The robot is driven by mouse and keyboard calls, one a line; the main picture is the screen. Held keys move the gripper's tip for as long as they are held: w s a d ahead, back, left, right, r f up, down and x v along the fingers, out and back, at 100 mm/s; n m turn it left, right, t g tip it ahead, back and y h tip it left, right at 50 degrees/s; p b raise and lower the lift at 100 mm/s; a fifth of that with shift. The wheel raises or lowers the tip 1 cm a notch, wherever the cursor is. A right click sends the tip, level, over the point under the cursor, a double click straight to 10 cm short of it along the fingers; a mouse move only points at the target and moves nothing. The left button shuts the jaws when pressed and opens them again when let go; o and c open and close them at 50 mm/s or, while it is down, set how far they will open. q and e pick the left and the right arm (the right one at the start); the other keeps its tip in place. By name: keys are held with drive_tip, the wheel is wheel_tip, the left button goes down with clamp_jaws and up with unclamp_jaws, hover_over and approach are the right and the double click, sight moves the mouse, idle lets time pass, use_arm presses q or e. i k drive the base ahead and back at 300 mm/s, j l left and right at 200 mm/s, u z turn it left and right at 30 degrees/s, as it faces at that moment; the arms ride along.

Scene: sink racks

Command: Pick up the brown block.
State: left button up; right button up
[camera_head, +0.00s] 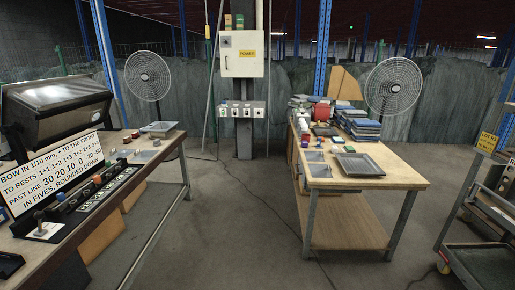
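No brown block can be made out with certainty from here. Small reddish blocks (135,134) sit near the back of the left workbench (150,165), too small to tell their exact colour. A small dark red block (305,142) stands at the left edge of the right table (395,172). Neither of my grippers shows in the head view.
A grey tray (360,165) lies on the right table, with stacked books or boxes (358,122) behind it. A sign board (58,150) stands on the left bench. A dark cart (485,262) is at far right. The floor (245,215) between the tables is clear.

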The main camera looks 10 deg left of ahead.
sight(127, 139)
drive_tip(key=i+j+u, duration=0.2)
drive_tip(key=i, duration=0.65)
drive_tip(key=i+j+u, duration=0.25)
drive_tip(key=i, duration=0.65)
drive_tip(key=i+l+u, duration=0.2)
drive_tip(key=i, duration=0.65)
drive_tip(key=i+l+u, duration=0.2)
drive_tip(key=i, duration=0.7)
drive_tip(key=i+z, duration=0.3)
drive_tip(key=i, duration=1.9)
drive_tip(key=i+j+u, duration=0.25)
drive_tip(key=i+u, duration=0.55)
drive_tip(key=i, duration=0.25)
drive_tip(key=i+l+u, duration=0.1)
drive_tip(key=i+u, duration=0.3)
drive_tip(key=i, duration=0.15)
drive_tip(key=i+l+u, duration=0.25)
drive_tip(key=i+u, duration=0.4)
drive_tip(key=u, duration=0.25)
drive_tip(key=i+u, duration=0.3)
drive_tip(key=u, duration=0.15)
drive_tip(key=i+l+u, duration=0.15)
drive_tip(key=u, duration=0.35)
drive_tip(key=i+l+u, duration=0.25)
drive_tip(key=u, duration=0.2)
drive_tip(key=i+l+u, duration=0.2)
drive_tip(key=u, duration=0.3)
drive_tip(key=i+l+u, duration=0.1)
drive_tip(key=l+u, duration=0.4)
